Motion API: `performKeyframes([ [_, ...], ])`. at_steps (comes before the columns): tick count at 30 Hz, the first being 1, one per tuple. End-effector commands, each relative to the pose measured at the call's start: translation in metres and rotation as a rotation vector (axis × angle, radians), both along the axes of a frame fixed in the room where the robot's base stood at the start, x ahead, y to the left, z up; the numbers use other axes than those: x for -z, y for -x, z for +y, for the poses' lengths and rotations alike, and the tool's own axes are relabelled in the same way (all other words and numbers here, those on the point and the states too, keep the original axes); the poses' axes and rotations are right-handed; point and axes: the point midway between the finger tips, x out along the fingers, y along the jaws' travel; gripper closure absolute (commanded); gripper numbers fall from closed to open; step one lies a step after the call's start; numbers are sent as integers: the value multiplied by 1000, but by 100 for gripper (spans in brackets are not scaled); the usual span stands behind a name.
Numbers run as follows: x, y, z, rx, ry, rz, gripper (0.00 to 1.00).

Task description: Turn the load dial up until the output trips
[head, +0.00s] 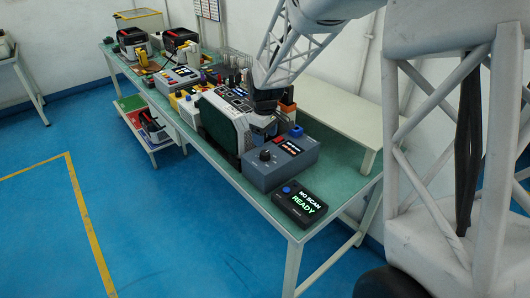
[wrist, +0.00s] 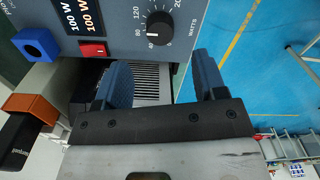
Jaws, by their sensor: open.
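The grey-blue load box (head: 275,172) stands near the front end of the green bench. Its black load dial (head: 265,155) is on the top face. In the wrist view the dial (wrist: 158,28) is at the top, beside a watts scale; its white mark points to the lower left, near the low numbers. The display (wrist: 88,14) reads 100 W in white and 100 W in orange. A red switch (wrist: 93,50) is beside it. My gripper (wrist: 163,80) is open and empty, its two blue fingers apart, below the dial in the picture and not touching it.
A black scanner box (head: 300,205) reading "NO SCAN READY" sits at the bench's front corner. A blue square part (wrist: 38,43) and an orange block (wrist: 32,107) are at the left. A pale raised shelf (head: 335,108) is to the right.

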Motion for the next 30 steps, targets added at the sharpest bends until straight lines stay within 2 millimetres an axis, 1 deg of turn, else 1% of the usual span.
performKeyframes([
  [5,15,0,0,0,1,2,35],
  [15,56,1,0,0,1,3,35],
  [18,64,0,0,0,0,1,35],
  [24,72,0,0,0,0,1,35],
  [30,73,0,0,0,0,0,35],
])
